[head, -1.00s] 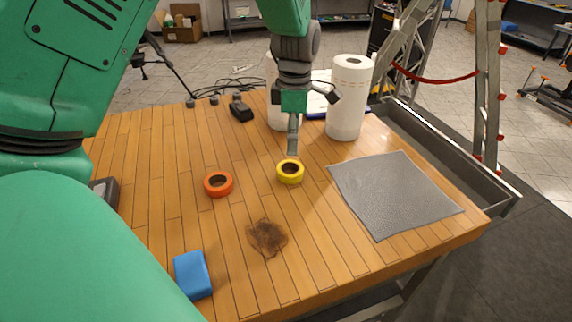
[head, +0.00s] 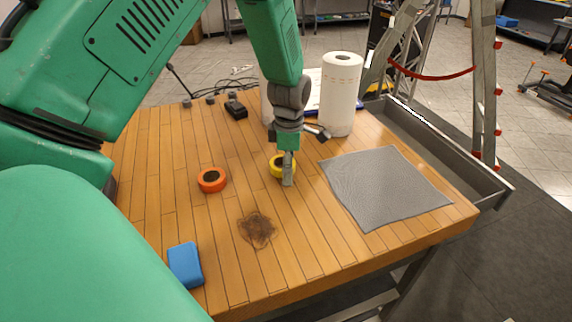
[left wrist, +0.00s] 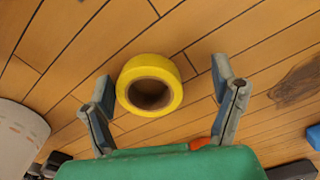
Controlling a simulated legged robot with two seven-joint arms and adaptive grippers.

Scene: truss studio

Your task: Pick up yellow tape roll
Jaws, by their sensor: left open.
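The yellow tape roll (head: 276,167) lies flat on the wooden table, partly hidden behind my left gripper (head: 287,180) in the head view. In the left wrist view the yellow tape roll (left wrist: 150,85) sits between the two spread fingers of my left gripper (left wrist: 165,95), with a gap on each side. The left gripper is open and empty, pointing down at the roll. I cannot tell whether the fingertips touch the table. My right gripper is not in view.
An orange tape roll (head: 212,180) lies to the left. A blue block (head: 185,265) is near the front edge. A grey mat (head: 385,187) lies to the right. A paper towel roll (head: 341,95) stands behind the gripper. A black object (head: 236,109) lies at the back.

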